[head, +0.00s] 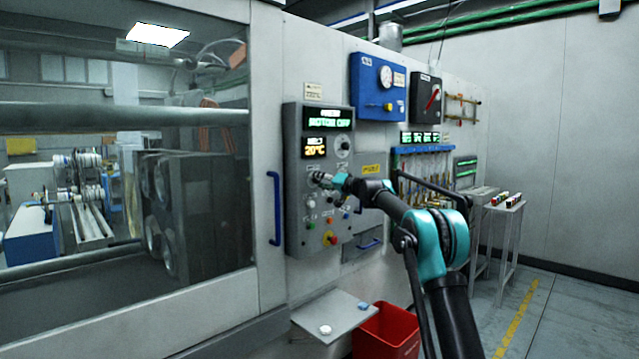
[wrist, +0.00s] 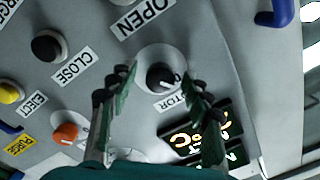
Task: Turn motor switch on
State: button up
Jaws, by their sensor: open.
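The motor switch (wrist: 160,77) is a black rotary knob with a white pointer mark on a round pale plate, beside a label that reads MOTOR in the wrist view. My gripper (wrist: 159,73) is open, with one green-padded finger on each side of the knob. I cannot tell whether the fingers touch it. In the head view my gripper (head: 316,177) is at the control panel (head: 293,215), below the displays, and the switch cannot be made out there. The upper display (head: 330,118) reads MOTOR OFF in green.
Other panel controls lie close by: an orange knob (wrist: 65,133), a black CLOSE button (wrist: 48,46) and a yellow EJECT button (wrist: 10,92). A blue door handle (head: 275,208) stands left of the panel. A shelf (head: 335,312) and red bin (head: 388,332) are below.

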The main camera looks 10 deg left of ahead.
jog(key=shift+c, duration=0.6)
grip_shut()
jog(key=shift+m, duration=0.4)
jog(key=m, duration=0.6)
jog(key=shift+m, duration=0.3)
jog(key=m, duration=0.6)
jog(key=shift+m, duration=0.3)
